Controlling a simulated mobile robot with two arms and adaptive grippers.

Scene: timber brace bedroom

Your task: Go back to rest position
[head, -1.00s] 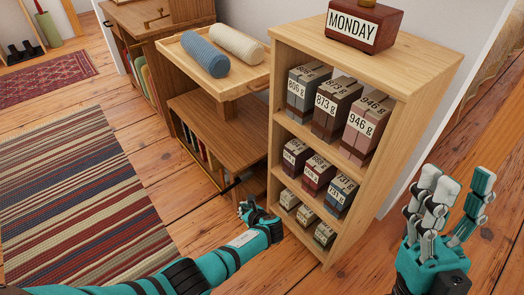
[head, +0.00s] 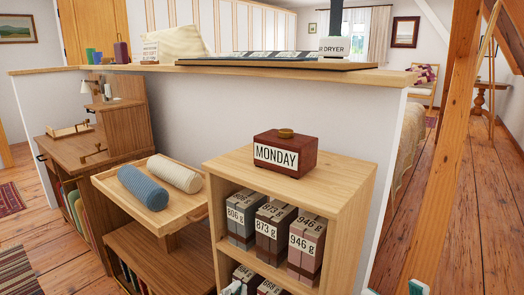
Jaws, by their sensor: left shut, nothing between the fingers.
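My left gripper (head: 233,288) shows only as a small piece at the bottom edge, in front of the lower part of the light wooden shelf unit (head: 345,195). It is shut and empty; most of it and its arm are below the picture. Of my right gripper (head: 416,288) only teal tips show at the bottom edge, right of the shelf unit. Whether it is open or shut does not show.
The shelf unit holds several labelled boxes (head: 307,247) and a MONDAY box (head: 285,154) on top. A tray (head: 180,218) with blue and cream rolls stands left. A timber post (head: 450,130) rises at right, with open floor (head: 490,210) beyond.

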